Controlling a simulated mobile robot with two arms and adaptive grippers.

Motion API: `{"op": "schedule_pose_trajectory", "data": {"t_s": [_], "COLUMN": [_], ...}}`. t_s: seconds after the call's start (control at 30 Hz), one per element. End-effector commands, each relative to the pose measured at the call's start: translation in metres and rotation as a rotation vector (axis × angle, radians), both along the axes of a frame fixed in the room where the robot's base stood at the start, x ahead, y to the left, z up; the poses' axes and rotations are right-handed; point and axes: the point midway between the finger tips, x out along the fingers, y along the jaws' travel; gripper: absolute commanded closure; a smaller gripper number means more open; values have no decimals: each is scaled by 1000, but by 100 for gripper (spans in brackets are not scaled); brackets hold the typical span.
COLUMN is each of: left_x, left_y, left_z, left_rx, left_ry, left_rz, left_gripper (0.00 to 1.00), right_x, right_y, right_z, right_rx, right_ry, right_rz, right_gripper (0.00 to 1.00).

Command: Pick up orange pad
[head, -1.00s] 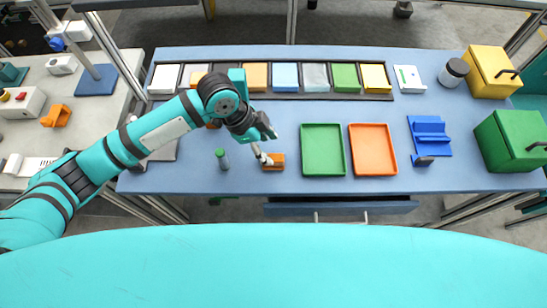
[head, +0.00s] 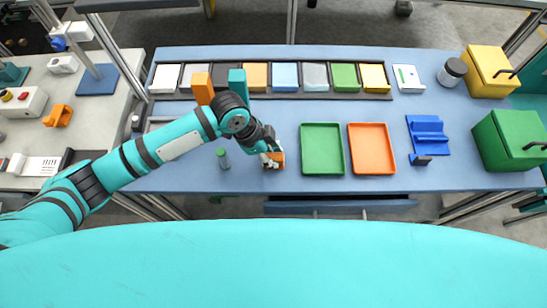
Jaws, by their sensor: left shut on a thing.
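The orange pad (head: 280,158) is a small block with an orange top, near the front edge of the blue table, left of the green tray. My left gripper (head: 271,160) is over it, with its fingers shut on it. The fingers cover the left part of the pad. The pad is at or close to the table surface; I cannot tell if it is lifted. My right gripper is not in view.
The green tray (head: 322,173) and orange tray (head: 372,172) are empty to the right. A row of coloured boxes (head: 285,77) lines the back. An upright orange block (head: 203,88) stands behind my arm.

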Motion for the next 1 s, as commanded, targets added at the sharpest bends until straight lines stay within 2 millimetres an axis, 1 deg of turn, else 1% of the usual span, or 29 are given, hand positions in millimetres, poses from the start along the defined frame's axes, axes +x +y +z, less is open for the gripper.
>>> {"op": "schedule_pose_trajectory", "data": {"t_s": [0.27, 0.37, 0.47, 0.57, 0.63, 0.67, 0.77, 1.0], "left_x": [0, 1, 1, 1, 2, -2, -23, -78], "left_y": [0, 0, 0, 0, -1, 2, 14, 45], "left_z": [1, 4, 11, 23, 34, 36, 35, 41], "left_rx": [-1, -1, -1, -2, -3, -1, 1, 1], "left_ry": [-1, -2, -3, -4, -5, -3, 1, 1], "left_rz": [0, 0, 0, -1, -1, -1, -2, -1], "left_gripper": [100, 100, 100, 100, 100, 100, 100, 100], "right_x": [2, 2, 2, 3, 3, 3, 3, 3], "right_y": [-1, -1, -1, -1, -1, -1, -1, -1], "right_z": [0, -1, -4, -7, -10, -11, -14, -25], "right_rx": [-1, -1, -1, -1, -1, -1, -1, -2], "right_ry": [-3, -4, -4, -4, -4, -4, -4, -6], "right_rz": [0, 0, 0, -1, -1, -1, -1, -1], "right_gripper": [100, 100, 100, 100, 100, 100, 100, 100]}}
